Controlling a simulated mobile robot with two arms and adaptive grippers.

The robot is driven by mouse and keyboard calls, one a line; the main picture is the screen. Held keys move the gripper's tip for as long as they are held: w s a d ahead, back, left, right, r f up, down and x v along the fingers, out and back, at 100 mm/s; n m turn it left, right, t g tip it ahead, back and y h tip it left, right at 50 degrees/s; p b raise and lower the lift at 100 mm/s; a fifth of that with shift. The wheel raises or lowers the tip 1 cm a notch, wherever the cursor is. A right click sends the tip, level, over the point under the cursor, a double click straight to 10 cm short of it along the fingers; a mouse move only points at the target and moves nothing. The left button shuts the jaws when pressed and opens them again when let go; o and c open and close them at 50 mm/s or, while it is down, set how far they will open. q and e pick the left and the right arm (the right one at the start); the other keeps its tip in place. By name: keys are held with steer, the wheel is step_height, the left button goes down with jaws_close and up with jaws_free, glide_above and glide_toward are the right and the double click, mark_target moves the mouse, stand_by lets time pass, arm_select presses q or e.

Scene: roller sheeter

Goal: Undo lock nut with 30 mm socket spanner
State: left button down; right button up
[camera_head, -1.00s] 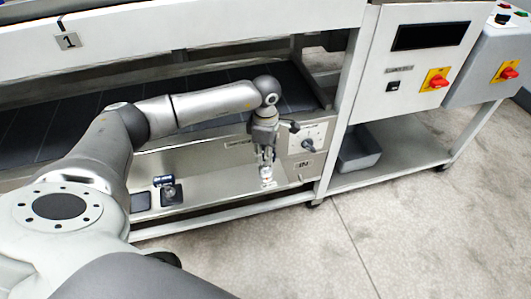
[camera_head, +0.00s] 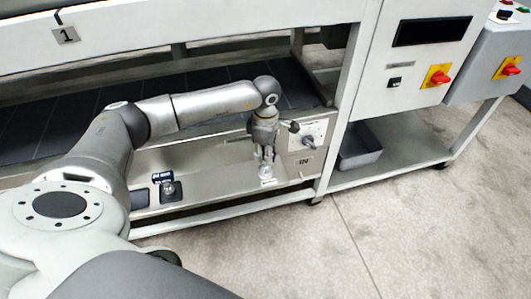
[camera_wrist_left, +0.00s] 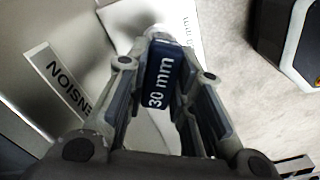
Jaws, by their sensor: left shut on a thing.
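The 30 mm socket spanner shows in the left wrist view as a dark blue body (camera_wrist_left: 160,82) marked "30 mm", between the fingers. My left gripper (camera_head: 266,157) is shut on it, pointing down at the steel shelf (camera_head: 222,183) of the machine. The gripper also shows in the left wrist view (camera_wrist_left: 158,68). In the head view the bright lower end of the spanner (camera_head: 265,170) is just above or on the shelf; I cannot tell which. I cannot make out the lock nut. My right gripper is out of view.
A second socket (camera_head: 168,189) sits on the shelf to the left, beside an empty dark square (camera_head: 140,198). A panel with a dark knob (camera_head: 308,142) is right of my gripper. A grey bin (camera_head: 358,156) stands further right. The floor in front is clear.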

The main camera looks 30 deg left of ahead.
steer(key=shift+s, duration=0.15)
arm_select(q)
steer(key=shift+n+p, duration=0.3)
steer(key=shift+n, duration=0.3)
steer(key=shift+r+n+p, duration=0.1)
steer(key=shift+n+p, duration=0.2)
steer(key=shift+n, duration=0.9)
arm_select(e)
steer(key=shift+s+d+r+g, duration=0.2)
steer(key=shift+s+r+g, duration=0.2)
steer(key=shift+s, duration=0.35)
